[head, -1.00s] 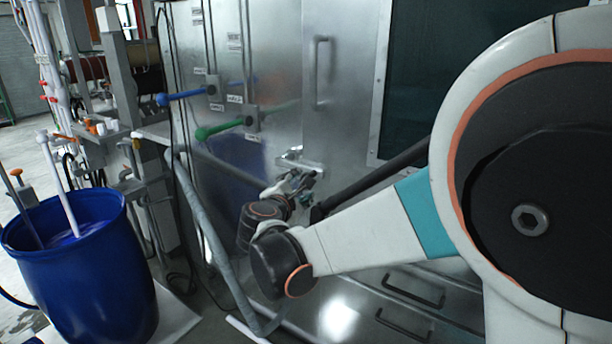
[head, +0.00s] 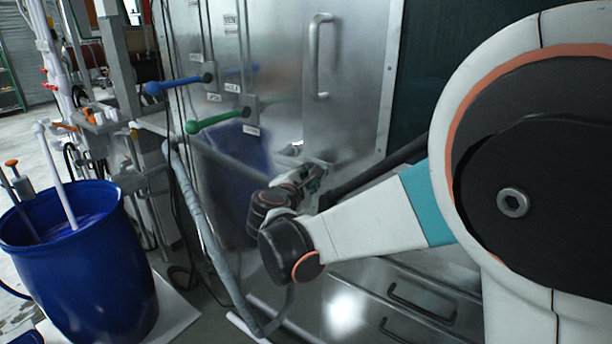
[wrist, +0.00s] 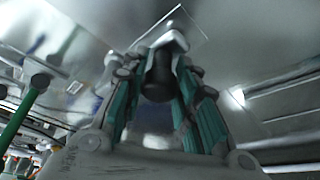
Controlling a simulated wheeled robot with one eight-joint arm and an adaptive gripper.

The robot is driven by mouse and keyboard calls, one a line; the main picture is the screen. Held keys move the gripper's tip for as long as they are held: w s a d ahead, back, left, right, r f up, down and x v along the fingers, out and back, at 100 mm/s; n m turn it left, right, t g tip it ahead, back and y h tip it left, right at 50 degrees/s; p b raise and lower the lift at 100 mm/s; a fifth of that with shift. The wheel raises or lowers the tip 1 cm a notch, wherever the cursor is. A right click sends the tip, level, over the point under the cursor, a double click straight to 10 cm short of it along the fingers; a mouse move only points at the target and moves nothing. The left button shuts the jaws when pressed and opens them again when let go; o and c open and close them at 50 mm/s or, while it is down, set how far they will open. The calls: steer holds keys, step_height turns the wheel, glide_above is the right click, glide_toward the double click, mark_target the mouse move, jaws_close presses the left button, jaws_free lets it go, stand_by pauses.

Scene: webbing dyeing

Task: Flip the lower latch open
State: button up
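A pale metal latch (head: 290,150) sits on the steel cabinet door's left edge in the head view, low on the door and partly hidden by my gripper. My gripper (head: 317,172) is up against the cabinet beside this latch. In the wrist view, the green-sided fingers of my gripper (wrist: 159,75) stand on either side of a dark cylindrical piece (wrist: 158,72) with a pale metal part (wrist: 168,43) just beyond it. The fingertips are apart, with the dark piece between them. Whether they grip it I cannot tell.
Blue (head: 176,85) and green (head: 215,121) lever handles stick out left of the door. A vertical door handle (head: 317,57) is above the latch. A blue barrel (head: 85,270) stands at left. A grey hose (head: 205,235) hangs left of my arm. Drawer handles (head: 420,302) are below.

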jaws_close()
steer(key=shift+r, duration=0.15)
steer(key=shift+r+n+g+p, duration=0.3)
steer(key=shift+r+n+p, duration=0.2)
steer(key=shift+r+p, duration=0.4)
steer(key=w+a+r+n+g+h+p, duration=0.25)
steer(key=r+n+p, duration=0.25)
steer(key=r+p, duration=0.3)
steer(key=w+a+r+n+g+h+p, duration=0.3)
steer(key=w+a+n, duration=0.4)
steer(key=a, duration=0.3)
steer(key=shift+w+a+r+n+h+p, duration=0.15)
steer(key=shift+n+h+p, duration=0.35)
steer(key=shift+h, duration=0.25)
